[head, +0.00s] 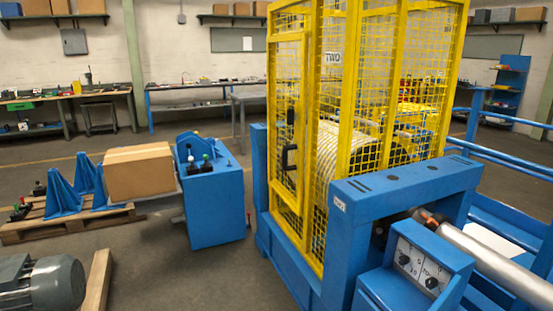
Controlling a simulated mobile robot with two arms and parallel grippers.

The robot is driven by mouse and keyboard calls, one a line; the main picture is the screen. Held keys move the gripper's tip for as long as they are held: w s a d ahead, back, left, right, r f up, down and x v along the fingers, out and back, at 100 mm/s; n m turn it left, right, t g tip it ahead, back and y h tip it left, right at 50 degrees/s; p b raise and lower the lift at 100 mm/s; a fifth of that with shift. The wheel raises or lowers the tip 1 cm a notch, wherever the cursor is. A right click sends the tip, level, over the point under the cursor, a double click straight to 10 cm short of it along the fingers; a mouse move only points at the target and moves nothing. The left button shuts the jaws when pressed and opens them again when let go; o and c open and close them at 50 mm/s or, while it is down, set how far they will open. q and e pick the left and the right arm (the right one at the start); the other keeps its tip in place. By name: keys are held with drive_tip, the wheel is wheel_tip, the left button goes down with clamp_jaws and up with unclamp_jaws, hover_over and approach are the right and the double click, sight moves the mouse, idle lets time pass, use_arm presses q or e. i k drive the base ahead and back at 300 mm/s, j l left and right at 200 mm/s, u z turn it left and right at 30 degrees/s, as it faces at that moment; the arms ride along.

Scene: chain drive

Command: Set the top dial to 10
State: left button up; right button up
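A blue control box (447,250) stands at the lower right, in front of the caged machine. Its sloped pale panel (418,264) carries two dark round dials. One dial (404,259) is at the panel's left and sits higher in the picture. The other dial (432,283) is at the right and lower. The markings around them are too small to read, so I cannot tell their settings. Neither of my grippers is in view.
A yellow mesh cage (348,110) on a blue frame rises behind the panel. A silver cylinder (500,262) runs past the box's right side. A blue cabinet (213,205), a cardboard box (139,172) and a grey motor (42,284) stand left. The floor between is clear.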

sight(403, 260)
drive_tip(key=z, duration=1.2)
